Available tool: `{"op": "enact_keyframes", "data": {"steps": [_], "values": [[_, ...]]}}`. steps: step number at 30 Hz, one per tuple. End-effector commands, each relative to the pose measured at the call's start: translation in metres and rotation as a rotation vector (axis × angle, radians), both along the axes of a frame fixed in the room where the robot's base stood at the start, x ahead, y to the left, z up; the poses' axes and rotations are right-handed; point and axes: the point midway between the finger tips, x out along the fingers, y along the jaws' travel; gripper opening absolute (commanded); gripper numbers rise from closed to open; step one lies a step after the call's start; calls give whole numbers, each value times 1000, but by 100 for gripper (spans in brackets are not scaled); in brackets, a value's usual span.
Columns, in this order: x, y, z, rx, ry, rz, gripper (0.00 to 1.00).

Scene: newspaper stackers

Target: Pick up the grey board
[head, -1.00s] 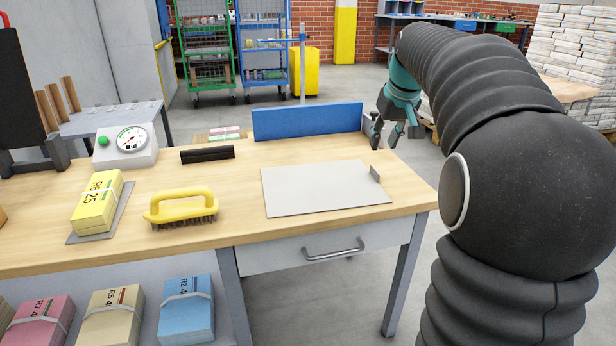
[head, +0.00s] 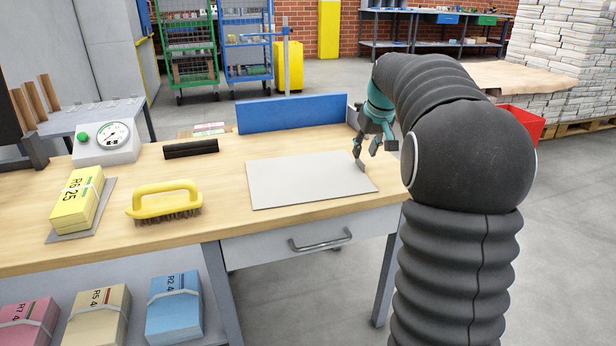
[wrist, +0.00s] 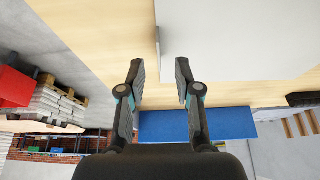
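The grey board (head: 305,181) lies flat on the wooden table, near its right front. A small darker grey upright piece (head: 360,178) stands at the board's right edge. My gripper (head: 367,148) is just above the right end of the table, near the board's back right edge and this upright piece. In the wrist view the two fingers (wrist: 159,64) are apart with nothing between them. The board (wrist: 235,35) shows there beyond the fingers, mostly right of centre. The head view does not show clearly how high the fingertips are.
A blue upright panel (head: 292,113) stands along the table's back. A yellow-handled brush (head: 165,200), a black bar (head: 191,148), a dial gauge (head: 107,141) and a yellow bundle (head: 76,198) on a grey sheet (head: 103,198) are left of the board. Bare wood separates brush and board.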

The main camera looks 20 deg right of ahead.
Motion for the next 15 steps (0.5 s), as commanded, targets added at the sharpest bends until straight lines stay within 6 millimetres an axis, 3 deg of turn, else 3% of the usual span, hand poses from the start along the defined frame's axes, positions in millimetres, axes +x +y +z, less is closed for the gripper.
{"op": "enact_keyframes", "data": {"steps": [9, 15], "values": [[19, -2, -37, 1, 3, 0, 33], [23, -2, -43, 0, 0, 0, 33]]}}
